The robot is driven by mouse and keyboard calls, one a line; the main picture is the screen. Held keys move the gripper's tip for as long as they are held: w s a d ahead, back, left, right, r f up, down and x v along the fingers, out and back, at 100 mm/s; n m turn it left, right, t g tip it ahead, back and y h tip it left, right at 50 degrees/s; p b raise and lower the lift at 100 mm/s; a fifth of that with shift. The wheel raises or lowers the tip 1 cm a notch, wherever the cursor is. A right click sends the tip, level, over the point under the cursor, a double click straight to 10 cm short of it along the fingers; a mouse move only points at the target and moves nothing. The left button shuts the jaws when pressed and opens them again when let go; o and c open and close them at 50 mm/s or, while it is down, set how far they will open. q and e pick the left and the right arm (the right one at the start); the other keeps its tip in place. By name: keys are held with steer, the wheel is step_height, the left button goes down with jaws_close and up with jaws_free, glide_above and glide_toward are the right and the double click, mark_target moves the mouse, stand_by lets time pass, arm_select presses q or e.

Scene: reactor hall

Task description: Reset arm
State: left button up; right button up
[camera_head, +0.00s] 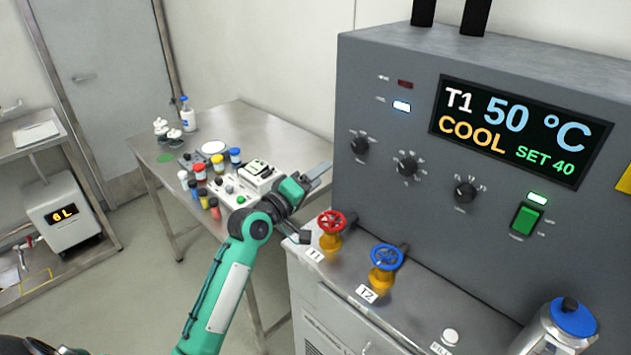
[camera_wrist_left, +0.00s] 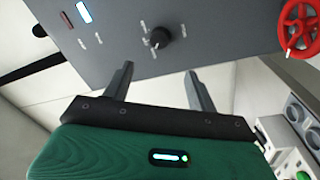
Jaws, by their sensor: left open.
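My left arm, green and grey, reaches up from the bottom of the head view. Its left gripper (camera_head: 318,173) is beside the left edge of the grey control cabinet (camera_head: 385,120), above and left of the red valve wheel (camera_head: 331,222). In the left wrist view the two dark fingers of the left gripper (camera_wrist_left: 156,72) stand apart with nothing between them. Beyond them are the cabinet front (camera_wrist_left: 215,30) and a black knob (camera_wrist_left: 160,37). The red valve wheel (camera_wrist_left: 298,25) is at the upper right there. My right gripper is in neither view.
A blue valve wheel (camera_head: 387,257) and a blue-capped metal flask (camera_head: 556,325) stand on the cabinet's ledge. The display (camera_head: 515,135) reads T1 50 °C, COOL, SET 40. A steel table (camera_head: 235,115) behind my arm holds several small jars and devices.

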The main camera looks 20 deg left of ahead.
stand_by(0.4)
arm_select(q)
steer(key=s+d+f+m+g+y, duration=0.1)
steer(key=s+d+f+m+g, duration=0.25)
steer(key=s+f, duration=0.6)
steer(key=s+d+f+m+g+y, duration=0.1)
steer(key=s+d+f+m+g, duration=0.15)
steer(key=s+f+g, duration=0.45)
steer(key=s+a+f+m+g+y, duration=0.15)
steer(key=s+f, duration=0.35)
steer(key=s, duration=0.5)
steer(key=s+f+m+g+y, duration=0.2)
steer(key=s+f+m+y, duration=0.15)
steer(key=s, duration=0.75)
step_height(320, 180, down, 30)
steer(key=g+h, duration=0.1)
steer(key=g, duration=0.1)
steer(key=s+a+f, duration=0.2)
steer(key=s+f, duration=0.7)
steer(key=f, duration=0.2)
steer(key=s+a+f+g, duration=0.1)
steer(key=s+f, duration=0.9)
steer(key=shift+s+a+f, duration=0.3)
steer(key=shift+a+f, duration=0.05)
steer(key=shift+a, duration=0.05)
